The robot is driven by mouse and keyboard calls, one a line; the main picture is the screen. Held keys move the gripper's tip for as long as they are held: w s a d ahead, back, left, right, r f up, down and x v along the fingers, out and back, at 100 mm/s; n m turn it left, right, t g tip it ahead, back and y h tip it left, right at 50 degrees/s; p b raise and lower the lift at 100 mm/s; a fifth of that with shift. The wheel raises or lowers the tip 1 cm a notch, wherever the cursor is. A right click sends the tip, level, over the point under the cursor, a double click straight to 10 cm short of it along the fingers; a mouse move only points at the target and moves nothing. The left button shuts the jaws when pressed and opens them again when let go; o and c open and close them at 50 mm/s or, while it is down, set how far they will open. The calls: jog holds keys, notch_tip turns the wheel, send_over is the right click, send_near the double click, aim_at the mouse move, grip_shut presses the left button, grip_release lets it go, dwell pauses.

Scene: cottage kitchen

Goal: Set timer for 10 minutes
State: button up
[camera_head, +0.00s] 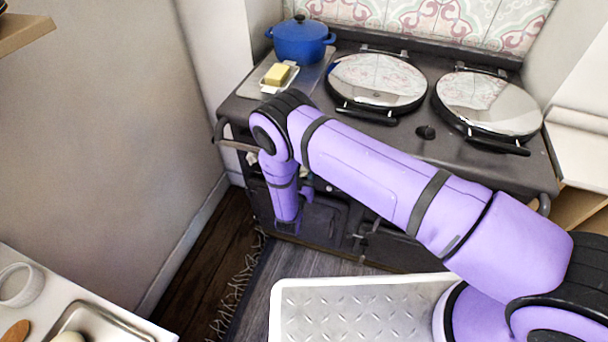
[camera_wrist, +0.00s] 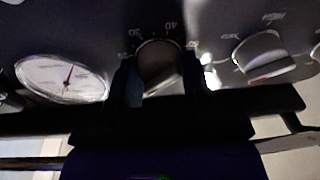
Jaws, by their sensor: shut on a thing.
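In the wrist view, a metallic timer knob (camera_wrist: 160,68) sits on the dark front panel of the stove. White marks and numbers, among them 30 and 40, are printed above and around it. My gripper (camera_wrist: 162,88) is shut on the knob, with one dark finger on each side. The knob's pointer and exact setting are too dark to read. In the head view, my arm reaches down in front of the dark stove (camera_head: 440,155), and my gripper and the knob are hidden there.
A round white gauge (camera_wrist: 62,78) is left of the knob, and another knob (camera_wrist: 264,55) is at its right. A rail runs along the stove front. A blue pot (camera_head: 300,42) and butter (camera_head: 277,75) on a white dish stand on the stove beside two round lids (camera_head: 377,80).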

jog(key=o, duration=0.9)
jog(key=v, duration=1.1)
